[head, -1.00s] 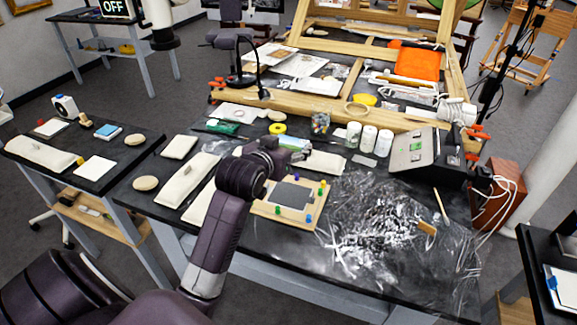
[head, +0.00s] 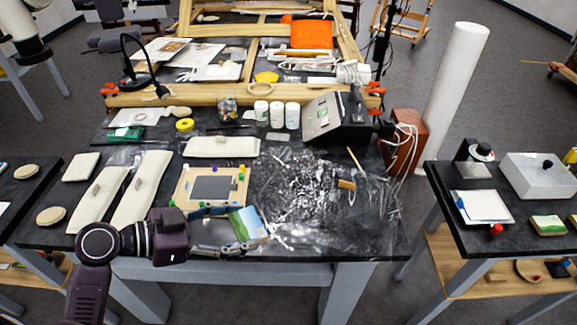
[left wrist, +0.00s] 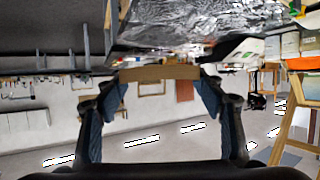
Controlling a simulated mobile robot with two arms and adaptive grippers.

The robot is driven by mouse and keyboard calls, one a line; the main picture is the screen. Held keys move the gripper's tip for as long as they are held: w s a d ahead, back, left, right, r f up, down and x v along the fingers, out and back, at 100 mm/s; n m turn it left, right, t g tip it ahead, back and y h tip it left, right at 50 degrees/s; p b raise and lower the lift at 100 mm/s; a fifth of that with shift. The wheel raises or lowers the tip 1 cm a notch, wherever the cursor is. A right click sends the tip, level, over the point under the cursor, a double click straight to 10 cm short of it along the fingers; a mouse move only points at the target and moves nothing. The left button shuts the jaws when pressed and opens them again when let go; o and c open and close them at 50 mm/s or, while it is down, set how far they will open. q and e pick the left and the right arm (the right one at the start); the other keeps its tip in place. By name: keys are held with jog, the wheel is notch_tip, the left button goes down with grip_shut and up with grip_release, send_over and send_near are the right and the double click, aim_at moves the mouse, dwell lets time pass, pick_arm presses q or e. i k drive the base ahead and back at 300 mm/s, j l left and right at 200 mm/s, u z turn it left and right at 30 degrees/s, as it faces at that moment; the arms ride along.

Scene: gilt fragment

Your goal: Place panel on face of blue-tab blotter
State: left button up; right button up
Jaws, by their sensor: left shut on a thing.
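My left gripper (head: 236,231) is shut on a small panel (head: 249,224) painted with a blue and green landscape. It holds the panel tilted above the front of the middle table, right of the peg board. In the left wrist view, the panel's tan edge (left wrist: 158,73) spans the gap between the fingers. A white blotter (head: 484,208) lies on the right-hand table, with a blue tab (head: 460,202) at its left and a red knob (head: 496,230) at its front. The panel is well apart from it. My right gripper is not in view.
A board with coloured pegs (head: 183,187), long cream pads (head: 143,188) and crumpled clear film (head: 310,200) lie on the middle table (head: 350,244). A floor gap separates the tables.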

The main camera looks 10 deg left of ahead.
aim_at(482, 204)
jog(key=i+l, duration=0.1)
jog(key=l, duration=1.85)
jog(key=i+l, duration=0.15)
jog(key=l, duration=0.85)
jog(key=i+l, duration=0.1)
jog(key=l, duration=0.9)
